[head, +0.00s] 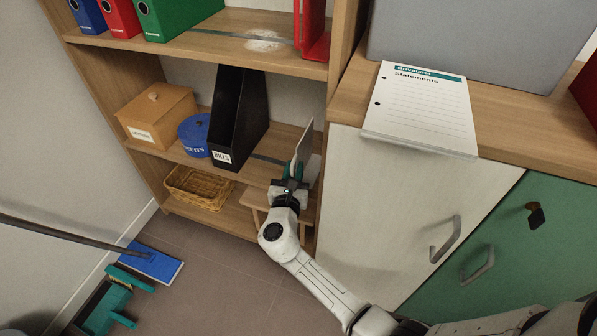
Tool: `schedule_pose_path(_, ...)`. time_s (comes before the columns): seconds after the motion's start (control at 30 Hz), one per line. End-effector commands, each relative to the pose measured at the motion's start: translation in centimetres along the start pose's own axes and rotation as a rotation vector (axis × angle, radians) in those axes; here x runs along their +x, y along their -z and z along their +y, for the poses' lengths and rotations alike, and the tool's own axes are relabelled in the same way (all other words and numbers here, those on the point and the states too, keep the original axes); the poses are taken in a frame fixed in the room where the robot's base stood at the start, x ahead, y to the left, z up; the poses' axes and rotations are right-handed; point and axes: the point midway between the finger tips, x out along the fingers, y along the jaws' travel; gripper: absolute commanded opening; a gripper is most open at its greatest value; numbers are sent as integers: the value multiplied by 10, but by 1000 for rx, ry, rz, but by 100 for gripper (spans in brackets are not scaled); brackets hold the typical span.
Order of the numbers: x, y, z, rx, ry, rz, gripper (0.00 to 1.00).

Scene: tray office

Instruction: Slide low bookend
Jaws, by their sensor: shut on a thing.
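The low bookend (303,146) is a thin, pale upright plate at the right end of the middle shelf (285,133). A dark grey strip (267,159) runs along the shelf to the left of my gripper.
A blue tin (194,136) and a wooden box (157,115) stand farther left. A wicker basket (198,188) is below. A white cabinet door (400,200) is close on the right.

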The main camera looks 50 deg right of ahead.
Motion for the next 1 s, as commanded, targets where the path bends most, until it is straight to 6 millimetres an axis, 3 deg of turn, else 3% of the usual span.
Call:
schedule_pose_path(0.1, 4, 2, 31, -1, -16, -2, 0)
schedule_pose_path(0.5, 20, 5, 113, -2, -13, -1, 0)
schedule_pose_path(0.7, 23, 2, 129, -3, -10, 1, 0)
schedule_pose_path(1.0, 23, 2, 129, -3, -10, 3, 0)
